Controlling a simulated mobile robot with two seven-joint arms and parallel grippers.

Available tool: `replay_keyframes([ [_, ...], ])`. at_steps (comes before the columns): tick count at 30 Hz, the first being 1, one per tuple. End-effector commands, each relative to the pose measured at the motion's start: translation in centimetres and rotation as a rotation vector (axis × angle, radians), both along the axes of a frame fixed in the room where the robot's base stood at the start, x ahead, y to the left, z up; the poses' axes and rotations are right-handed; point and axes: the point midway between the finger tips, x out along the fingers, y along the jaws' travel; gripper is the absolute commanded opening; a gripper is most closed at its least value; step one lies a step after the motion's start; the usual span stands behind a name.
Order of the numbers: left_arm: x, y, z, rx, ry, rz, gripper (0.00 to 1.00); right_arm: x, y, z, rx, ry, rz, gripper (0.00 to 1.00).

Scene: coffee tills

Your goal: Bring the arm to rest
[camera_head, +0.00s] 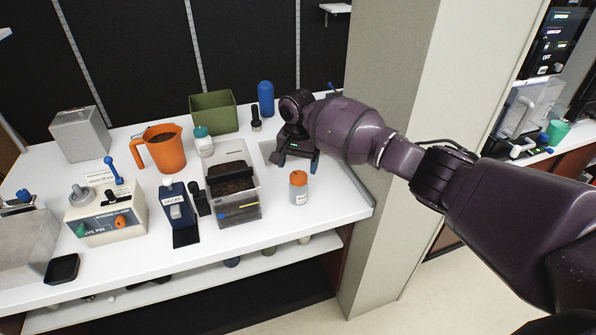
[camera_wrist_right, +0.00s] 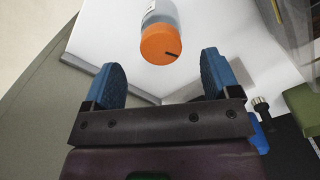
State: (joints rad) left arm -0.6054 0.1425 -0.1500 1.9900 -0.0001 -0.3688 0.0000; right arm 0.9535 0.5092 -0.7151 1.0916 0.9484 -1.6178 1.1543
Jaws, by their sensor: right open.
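My right arm (camera_head: 370,135) reaches in from the right over the counter. My right gripper (camera_head: 297,160) is over the right end of the counter, behind a small clear jar with an orange lid (camera_head: 298,188). In the right wrist view, the gripper's two blue fingers (camera_wrist_right: 162,75) are wide apart with nothing between them. The orange-lidded jar (camera_wrist_right: 160,40) shows just beyond the fingertips, apart from them. My left gripper is in no view.
A clear bin with dark contents (camera_head: 248,207) stands left of the jar. A green box (camera_head: 212,113), a blue bottle (camera_head: 266,98) and an orange jug (camera_head: 168,153) stand behind. A pale pillar (camera_head: 392,75) rises right of the counter (camera_head: 140,258).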

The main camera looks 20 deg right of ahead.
Motion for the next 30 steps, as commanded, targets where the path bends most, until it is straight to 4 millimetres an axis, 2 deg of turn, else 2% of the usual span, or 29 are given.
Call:
replay_keyframes([
  [1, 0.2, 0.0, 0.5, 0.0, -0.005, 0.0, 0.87, 0.1, 0.0, 1.3, 0.001, -0.004, 0.0, 0.82],
  [3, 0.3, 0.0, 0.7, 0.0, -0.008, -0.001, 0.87, 0.1, 0.0, 2.5, 0.001, -0.003, 0.0, 0.82],
  [9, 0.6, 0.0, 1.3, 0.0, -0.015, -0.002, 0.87, 0.1, 0.0, 5.3, 0.0, -0.001, -0.001, 0.82],
  [15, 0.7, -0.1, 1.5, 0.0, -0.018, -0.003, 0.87, 0.1, 0.0, 6.5, 0.0, 0.0, -0.001, 0.82],
  [21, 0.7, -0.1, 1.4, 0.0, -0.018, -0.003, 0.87, 0.2, 0.1, 6.6, 0.008, -0.011, 0.05, 0.82],
  [23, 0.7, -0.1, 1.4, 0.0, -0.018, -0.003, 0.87, 0.9, 0.4, 6.6, 0.022, -0.053, 0.107, 0.82],
  [26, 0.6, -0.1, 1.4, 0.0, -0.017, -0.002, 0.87, 2.9, 1.2, 7.3, 0.026, -0.198, 0.247, 0.82],
  [30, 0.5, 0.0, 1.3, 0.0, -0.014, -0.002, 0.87, 5.8, 3.7, 10.7, 0.01, -0.468, 0.466, 0.82],
])
